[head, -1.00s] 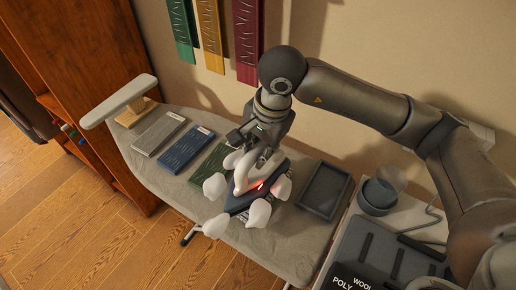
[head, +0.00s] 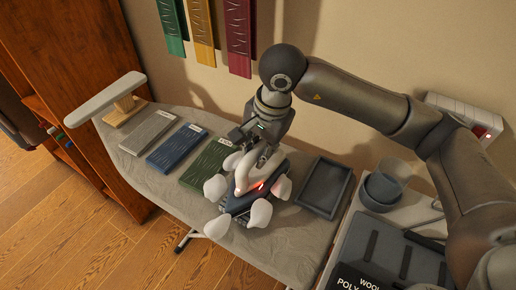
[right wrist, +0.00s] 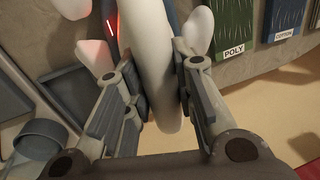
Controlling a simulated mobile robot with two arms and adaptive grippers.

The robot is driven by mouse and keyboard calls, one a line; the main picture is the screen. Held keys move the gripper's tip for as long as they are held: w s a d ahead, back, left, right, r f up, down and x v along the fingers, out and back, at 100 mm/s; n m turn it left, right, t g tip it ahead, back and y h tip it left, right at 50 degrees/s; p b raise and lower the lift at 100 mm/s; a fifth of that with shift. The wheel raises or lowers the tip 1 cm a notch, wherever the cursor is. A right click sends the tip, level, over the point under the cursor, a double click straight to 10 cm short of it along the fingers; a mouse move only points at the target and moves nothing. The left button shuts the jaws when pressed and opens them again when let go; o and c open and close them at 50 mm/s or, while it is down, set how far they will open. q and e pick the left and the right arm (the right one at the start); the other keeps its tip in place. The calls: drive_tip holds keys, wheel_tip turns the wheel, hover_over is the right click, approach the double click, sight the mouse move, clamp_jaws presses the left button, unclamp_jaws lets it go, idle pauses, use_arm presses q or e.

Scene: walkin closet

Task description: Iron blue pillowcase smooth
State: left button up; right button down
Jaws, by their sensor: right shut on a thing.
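My right gripper (head: 262,150) is shut on the white handle of an iron (head: 241,176) with a dark body and a glowing red light; the iron also shows in the right wrist view (right wrist: 150,60). The iron is low over the grey ironing board, right of the cloths. Several white puffs around it hide its underside, so I cannot tell whether it touches anything. The blue pillowcase (head: 177,146) lies flat on the board, between a grey cloth and a green cloth, with crease marks on it. My left gripper is not in view.
The ironing board (head: 275,250) has a small sleeve board (head: 104,97) at its far left. The grey cloth (head: 148,132) and green cloth (head: 207,163) flank the blue one. A dark tray (head: 345,205) and a grey cup (head: 381,188) stand right. Coloured panels (head: 238,38) hang behind.

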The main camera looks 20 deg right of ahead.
drive_tip(key=shift+f+b, duration=0.45)
drive_tip(key=shift+b, duration=0.2)
idle(0.6)
drive_tip(key=shift+s+f, duration=0.15)
idle(1.6)
wheel_tip(320, 180, up, 2)
drive_tip(key=shift+r+p, duration=0.1)
drive_tip(key=shift+p, duration=0.3)
drive_tip(key=shift+r+p, duration=0.6)
drive_tip(key=shift+r, duration=1.5)
